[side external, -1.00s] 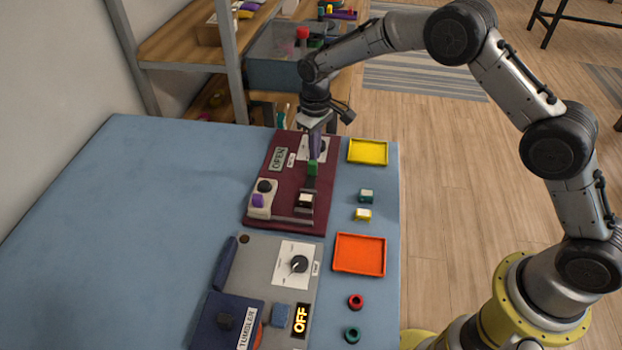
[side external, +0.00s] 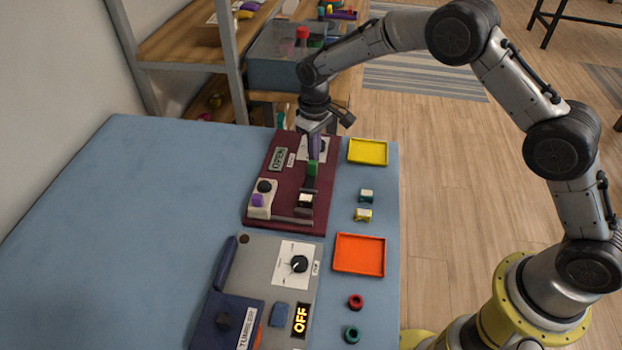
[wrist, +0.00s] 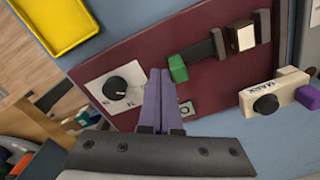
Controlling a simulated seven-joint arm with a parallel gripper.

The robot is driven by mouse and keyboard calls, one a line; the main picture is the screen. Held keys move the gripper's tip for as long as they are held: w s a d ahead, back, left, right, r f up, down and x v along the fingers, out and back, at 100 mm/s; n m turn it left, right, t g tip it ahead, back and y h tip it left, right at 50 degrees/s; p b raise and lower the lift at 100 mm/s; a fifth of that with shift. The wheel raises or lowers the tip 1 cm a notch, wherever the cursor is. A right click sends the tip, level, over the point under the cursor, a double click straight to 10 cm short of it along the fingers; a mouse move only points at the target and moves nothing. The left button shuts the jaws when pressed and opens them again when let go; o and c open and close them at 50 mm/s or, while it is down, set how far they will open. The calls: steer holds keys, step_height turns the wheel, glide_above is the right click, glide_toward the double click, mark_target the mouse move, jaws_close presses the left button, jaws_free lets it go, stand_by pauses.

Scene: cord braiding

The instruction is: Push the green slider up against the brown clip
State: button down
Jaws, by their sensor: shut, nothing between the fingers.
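The green slider (side external: 312,168) is a small block at the far end of a dark track on the maroon board. It also shows in the wrist view (wrist: 178,68). The brown clip (wrist: 240,36) has a pale top and sits between dark pieces further along the track; in the side view (side external: 305,201) it is nearer the camera. A gap of bare track separates slider and clip. My gripper (side external: 314,156) has purple fingers, shut and empty. In the wrist view the fingertips (wrist: 160,72) are right beside the slider's side away from the clip; I cannot tell whether they touch.
A yellow tray (side external: 368,152) and small loose blocks (side external: 366,196) lie to the right. The blue table at left is clear.

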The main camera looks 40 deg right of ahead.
steer(key=shift+s+a, duration=0.95)
steer(key=shift+a, duration=0.05)
steer(key=shift+w+d, duration=0.1)
steer(key=shift+w+d, duration=0.35)
step_height(320, 180, up, 11)
stand_by(1.0)
